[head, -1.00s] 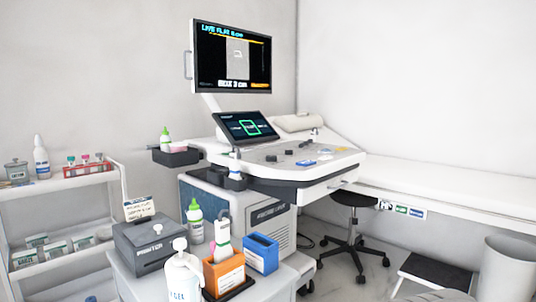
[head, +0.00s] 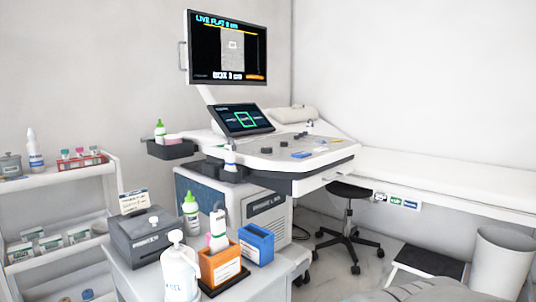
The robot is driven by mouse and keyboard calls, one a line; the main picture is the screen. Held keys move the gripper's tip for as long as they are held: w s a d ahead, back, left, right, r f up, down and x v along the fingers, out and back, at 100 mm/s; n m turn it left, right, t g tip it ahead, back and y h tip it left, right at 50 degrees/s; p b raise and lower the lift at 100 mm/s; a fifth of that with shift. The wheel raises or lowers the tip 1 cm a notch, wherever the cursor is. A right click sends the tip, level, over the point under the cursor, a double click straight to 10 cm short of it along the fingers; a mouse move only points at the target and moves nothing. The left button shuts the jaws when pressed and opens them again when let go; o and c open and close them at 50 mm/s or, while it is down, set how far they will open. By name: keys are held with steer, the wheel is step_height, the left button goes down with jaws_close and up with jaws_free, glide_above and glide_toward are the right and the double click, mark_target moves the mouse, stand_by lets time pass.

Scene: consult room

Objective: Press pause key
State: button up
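An ultrasound machine stands in the middle of the head view. Its white control panel (head: 270,155) carries several dark knobs and a blue key or block (head: 302,155) near the right front. Which control is the pause key cannot be told at this size. The large monitor (head: 226,48) above reads "LIVE FLAT" over a grey scan image. My gripper is not in view.
A cart in front holds a printer (head: 151,238), a white pump bottle (head: 179,272), an orange box (head: 221,266) and a blue box (head: 256,245). A black stool (head: 349,191) stands below the panel. A white bin (head: 500,262) is at the right, with some floor between.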

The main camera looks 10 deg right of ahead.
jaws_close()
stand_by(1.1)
